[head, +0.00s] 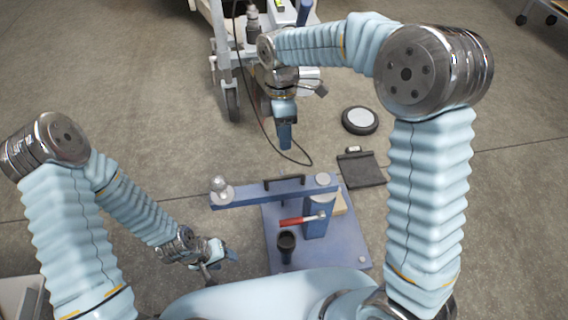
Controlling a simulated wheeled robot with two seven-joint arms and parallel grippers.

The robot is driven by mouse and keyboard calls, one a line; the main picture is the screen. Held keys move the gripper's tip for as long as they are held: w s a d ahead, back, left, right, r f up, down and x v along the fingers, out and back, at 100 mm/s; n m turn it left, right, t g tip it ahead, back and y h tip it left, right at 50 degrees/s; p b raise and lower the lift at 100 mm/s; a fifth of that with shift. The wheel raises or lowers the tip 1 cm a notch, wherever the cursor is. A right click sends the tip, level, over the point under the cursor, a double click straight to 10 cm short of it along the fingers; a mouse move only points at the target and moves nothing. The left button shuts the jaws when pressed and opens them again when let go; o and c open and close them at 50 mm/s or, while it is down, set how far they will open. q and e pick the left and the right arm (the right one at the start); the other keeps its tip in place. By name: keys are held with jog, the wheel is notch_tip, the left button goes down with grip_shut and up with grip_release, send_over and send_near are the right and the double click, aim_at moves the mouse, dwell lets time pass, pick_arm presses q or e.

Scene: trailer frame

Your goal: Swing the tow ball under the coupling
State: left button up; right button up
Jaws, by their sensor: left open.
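The tow ball (219,186) is a shiny metal ball on the left end of a blue swing arm (262,193). The arm pivots on a blue post (318,215) standing on a blue base plate (345,253), and has a black handle (284,180) on top. My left gripper (221,265) is open and empty, low to the left of the plate and nearer than the ball. My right gripper (285,143) hangs pointing down beyond the swing arm, in front of the trailer; I cannot tell its jaw state. I cannot make out the coupling; my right arm covers part of the trailer front.
The trailer's jockey wheel (232,104) is at the back, with a dark cable (270,135) on the floor. A round disc (360,120) and dark mat (362,170) lie right of centre.

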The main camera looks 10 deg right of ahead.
jog(key=b, duration=0.1)
send_near(274, 183)
jog(key=s+d+f, duration=0.2)
jog(key=s+d, duration=0.1)
jog(key=shift+f, duration=0.3)
grip_shut()
